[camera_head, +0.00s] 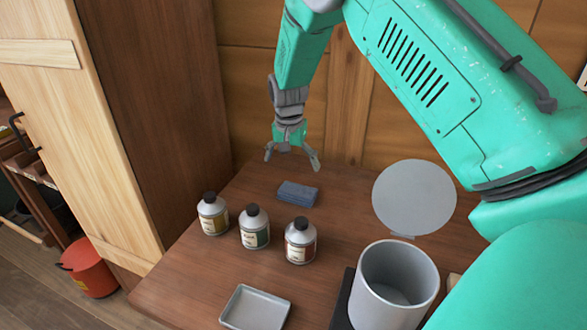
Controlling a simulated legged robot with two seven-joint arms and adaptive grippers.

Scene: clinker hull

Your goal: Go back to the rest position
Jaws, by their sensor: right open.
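My right gripper (292,158) is open and empty, at the end of my green right arm that comes in from the right. It hangs above the far part of the wooden table, pointing down. A blue folded cloth or sponge (298,194) lies on the table just below and in front of it, apart from the fingers. My left gripper is not in view.
Three capped bottles (212,214), (254,227), (300,241) stand in a row on the table (190,275). A shallow tray (256,309) lies at the front. A grey canister (395,288) stands open at right, its round lid (414,196) raised behind. A red bucket (89,267) is on the floor.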

